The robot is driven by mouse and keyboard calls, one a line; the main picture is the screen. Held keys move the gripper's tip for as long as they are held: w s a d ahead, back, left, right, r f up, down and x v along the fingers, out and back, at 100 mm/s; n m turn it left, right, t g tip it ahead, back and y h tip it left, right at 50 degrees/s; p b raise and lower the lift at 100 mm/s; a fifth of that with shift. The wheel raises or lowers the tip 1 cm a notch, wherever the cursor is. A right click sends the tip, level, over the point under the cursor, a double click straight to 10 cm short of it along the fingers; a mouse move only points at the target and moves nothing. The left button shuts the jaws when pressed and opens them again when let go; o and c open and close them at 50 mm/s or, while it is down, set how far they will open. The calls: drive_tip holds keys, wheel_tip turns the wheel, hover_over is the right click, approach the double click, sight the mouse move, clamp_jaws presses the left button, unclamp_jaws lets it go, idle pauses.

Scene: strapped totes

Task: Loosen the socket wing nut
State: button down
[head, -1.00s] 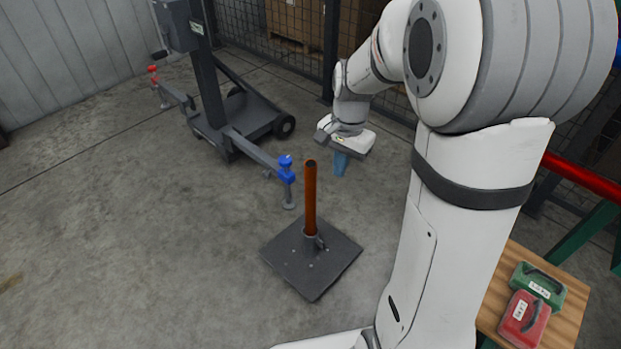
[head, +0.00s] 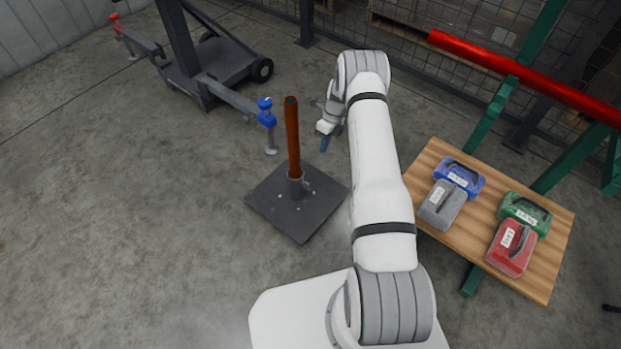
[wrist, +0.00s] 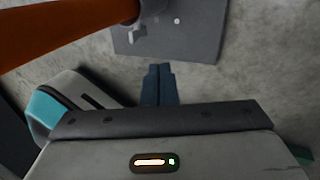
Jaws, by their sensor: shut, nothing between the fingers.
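A brown-orange post (head: 292,140) stands upright in a short dark socket (head: 296,186) on a square dark base plate (head: 318,210). A small wing nut (head: 309,189) seems to stick out from the right side of the socket; it is too small to see its setting. My gripper (head: 324,146) hangs to the right of the post, above the floor behind the plate, apart from the socket. Its blue fingers are shut and empty. In the wrist view the closed fingertips (wrist: 158,70) point toward the plate (wrist: 180,40), with the post (wrist: 60,30) at upper left.
A wooden bench (head: 480,240) with several coloured cases stands at the right. A grey wheeled lift (head: 215,70) with a blue-topped outrigger foot (head: 267,120) is left of the post. A red bar (head: 520,75) crosses upper right. The floor at left is clear.

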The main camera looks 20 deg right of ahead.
sight(306, 186)
drive_tip(key=s+a+f+b, duration=0.2)
drive_tip(key=a+f, duration=0.1)
drive_tip(key=f, duration=0.2)
drive_tip(key=s+a+f+b, duration=0.2)
drive_tip(key=f, duration=0.4)
drive_tip(key=shift+s+a+m+b, duration=0.25)
drive_tip(key=shift+a+m+b, duration=0.05)
drive_tip(key=shift+a+b, duration=0.1)
drive_tip(key=shift+f, duration=0.1)
